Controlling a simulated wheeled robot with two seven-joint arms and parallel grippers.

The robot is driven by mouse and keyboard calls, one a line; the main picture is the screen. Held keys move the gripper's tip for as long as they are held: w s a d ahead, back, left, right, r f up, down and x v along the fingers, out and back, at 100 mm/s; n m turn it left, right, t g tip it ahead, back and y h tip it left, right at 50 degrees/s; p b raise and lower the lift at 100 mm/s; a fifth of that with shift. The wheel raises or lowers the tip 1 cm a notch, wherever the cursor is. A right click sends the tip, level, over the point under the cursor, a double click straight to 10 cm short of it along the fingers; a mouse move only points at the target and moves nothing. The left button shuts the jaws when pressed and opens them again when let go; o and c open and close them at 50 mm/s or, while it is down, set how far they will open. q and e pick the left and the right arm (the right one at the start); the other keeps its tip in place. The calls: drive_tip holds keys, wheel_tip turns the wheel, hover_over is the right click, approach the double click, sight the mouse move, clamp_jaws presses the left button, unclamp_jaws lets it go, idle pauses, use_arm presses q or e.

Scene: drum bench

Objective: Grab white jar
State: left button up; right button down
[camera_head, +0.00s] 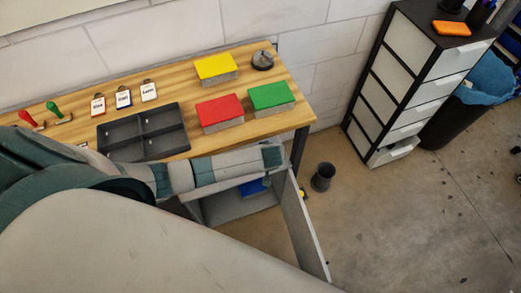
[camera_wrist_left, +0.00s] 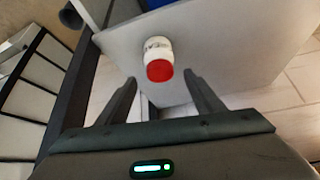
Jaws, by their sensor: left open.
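The white jar (camera_wrist_left: 157,48) with a red lid (camera_wrist_left: 159,70) shows in the left wrist view against a pale grey panel. Its lid end faces the camera. My left gripper (camera_wrist_left: 160,79) is open and empty, with one finger on each side of the lid in the picture. The jar appears beyond the fingertips, and I see no contact. In the head view my left arm reaches across the bench front toward the open cabinet (camera_head: 232,208). The fingers and the jar cannot be made out there. My right gripper is not in view.
The open cabinet door (camera_head: 304,230) juts out below the bench (camera_head: 290,123). A blue item (camera_head: 252,187) is inside the cabinet. A dark cup (camera_head: 323,177) stands on the floor. A grey tray (camera_head: 145,134) and coloured boxes (camera_head: 220,111) sit on the bench. A drawer unit (camera_head: 410,75) stands right.

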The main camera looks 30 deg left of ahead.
use_arm(q)
drive_tip(key=shift+x, duration=2.45)
drive_tip(key=c, duration=1.3)
